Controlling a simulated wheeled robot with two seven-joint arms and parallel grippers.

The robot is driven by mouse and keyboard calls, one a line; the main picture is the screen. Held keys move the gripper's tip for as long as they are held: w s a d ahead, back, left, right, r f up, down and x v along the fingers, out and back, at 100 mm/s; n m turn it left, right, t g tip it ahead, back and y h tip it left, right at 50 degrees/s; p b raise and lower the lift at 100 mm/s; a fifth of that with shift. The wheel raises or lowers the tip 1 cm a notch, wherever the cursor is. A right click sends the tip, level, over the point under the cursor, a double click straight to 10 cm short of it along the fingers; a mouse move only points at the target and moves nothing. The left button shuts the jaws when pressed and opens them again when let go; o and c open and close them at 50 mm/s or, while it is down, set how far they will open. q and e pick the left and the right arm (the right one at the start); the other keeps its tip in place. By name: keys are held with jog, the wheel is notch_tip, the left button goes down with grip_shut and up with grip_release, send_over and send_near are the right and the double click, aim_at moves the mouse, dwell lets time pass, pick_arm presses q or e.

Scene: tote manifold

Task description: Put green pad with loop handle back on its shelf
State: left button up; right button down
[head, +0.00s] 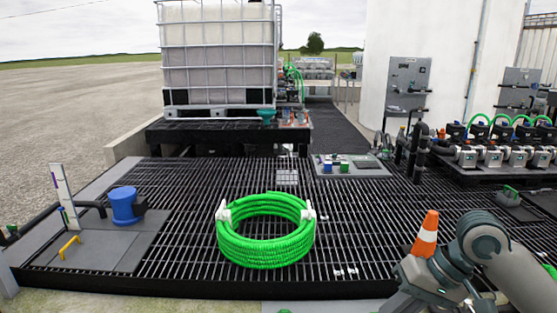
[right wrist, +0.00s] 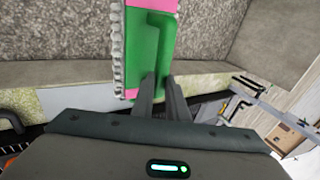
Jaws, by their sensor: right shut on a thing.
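My right gripper (right wrist: 164,88) is shut on the green pad with loop handle (right wrist: 150,45) in the right wrist view. The pad is green with pink parts and a pale, rough strip along its left side. Its top runs out of the picture. In the head view my right arm comes in at the bottom right; its gripper and the pad cannot be made out there. My left gripper is not in view. I cannot tell which surface is the pad's shelf.
A coiled green hose (head: 265,255) lies on the black grating (head: 180,215). An orange and white cone (head: 426,235) stands beside my right arm. A blue pot (head: 124,205) is at the left. A grey plate with small blocks (head: 365,168) lies farther back.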

jog(key=s+f, duration=0.2)
jog(key=f, duration=0.1)
jog(key=s+f, duration=0.2)
jog(key=f, duration=0.1)
jog(key=shift+s, duration=0.4)
dwell(2.4)
jog(key=s+f, duration=0.3)
jog(key=f, duration=1)
jog(key=shift+s, duration=0.2)
